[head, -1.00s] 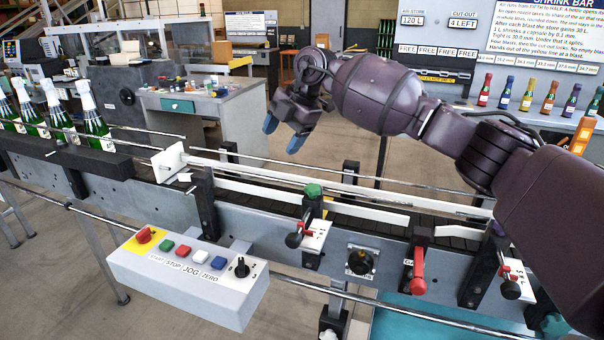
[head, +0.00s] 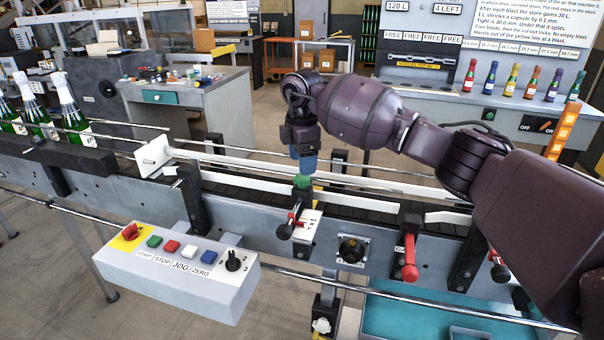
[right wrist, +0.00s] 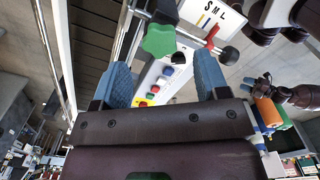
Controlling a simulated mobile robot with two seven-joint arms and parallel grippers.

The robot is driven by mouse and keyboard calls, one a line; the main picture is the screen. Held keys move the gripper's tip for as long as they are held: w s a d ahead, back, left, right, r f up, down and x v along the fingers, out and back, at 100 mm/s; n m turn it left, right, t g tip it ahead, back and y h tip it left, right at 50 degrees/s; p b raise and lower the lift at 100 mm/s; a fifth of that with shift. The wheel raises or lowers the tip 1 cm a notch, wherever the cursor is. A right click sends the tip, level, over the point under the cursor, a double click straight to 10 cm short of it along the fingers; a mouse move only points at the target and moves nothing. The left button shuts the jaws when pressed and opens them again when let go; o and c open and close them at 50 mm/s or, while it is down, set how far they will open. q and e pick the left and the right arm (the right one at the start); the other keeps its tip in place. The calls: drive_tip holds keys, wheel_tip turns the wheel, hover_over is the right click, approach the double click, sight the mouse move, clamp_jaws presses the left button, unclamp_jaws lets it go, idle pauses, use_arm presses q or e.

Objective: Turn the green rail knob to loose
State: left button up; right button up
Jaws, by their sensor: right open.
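The green rail knob (head: 302,181) sits on top of a black clamp post on the near side of the conveyor. My right gripper (head: 303,160) points down just above it, with blue fingertips. In the right wrist view the green lobed knob (right wrist: 159,40) lies just beyond and between the two spread fingers of my right gripper (right wrist: 163,78). The jaws are open and hold nothing; I cannot tell whether they touch the knob. A dark gripper-like shape with a blue tip (right wrist: 267,86) at the right of that view looks like my left gripper; its jaws are unclear.
White guide rails (head: 240,165) run along the conveyor beside the post. A red-handled lever (head: 409,258) and a black knob (head: 351,250) are to the right. A control box (head: 175,275) with buttons juts out in front. Green bottles (head: 72,112) stand at left.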

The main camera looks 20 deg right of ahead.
sight(302, 182)
drive_tip(key=shift+f, duration=2.15)
drive_tip(key=c, duration=0.9)
